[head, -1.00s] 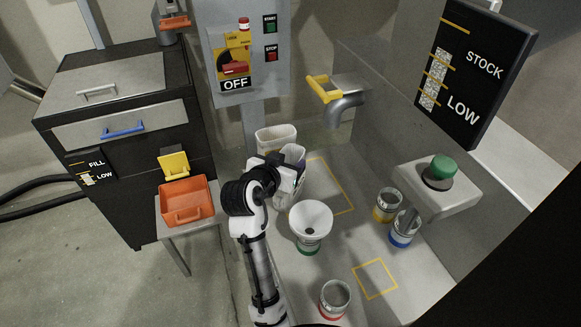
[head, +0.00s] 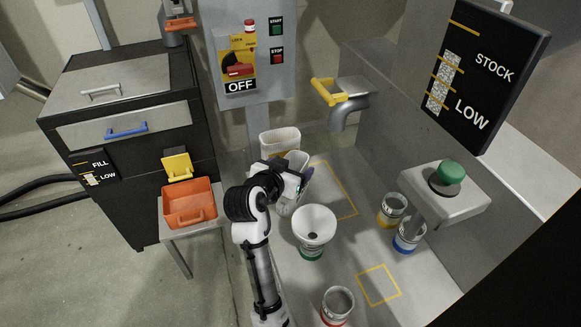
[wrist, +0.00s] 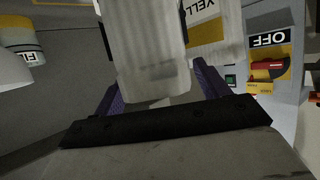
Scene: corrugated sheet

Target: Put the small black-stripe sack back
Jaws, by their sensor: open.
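The wrist view shows a pale sack (wrist: 148,50) between the two purple fingers of my gripper (wrist: 157,82). The jaws are open, and I cannot tell whether either finger touches it. No black stripe shows on its visible side. A second, larger pale sack (head: 280,138) stands just behind; its yellow label with "YELL" shows in the wrist view (wrist: 207,22).
A white funnel (head: 314,222) sits on a green-banded can close to my arm. Yellow (head: 391,209), blue (head: 408,236) and red-banded (head: 337,304) cans stand on the bench. A yellow-handled tap (head: 328,91) overhangs it. A marked yellow square (head: 379,285) is empty.

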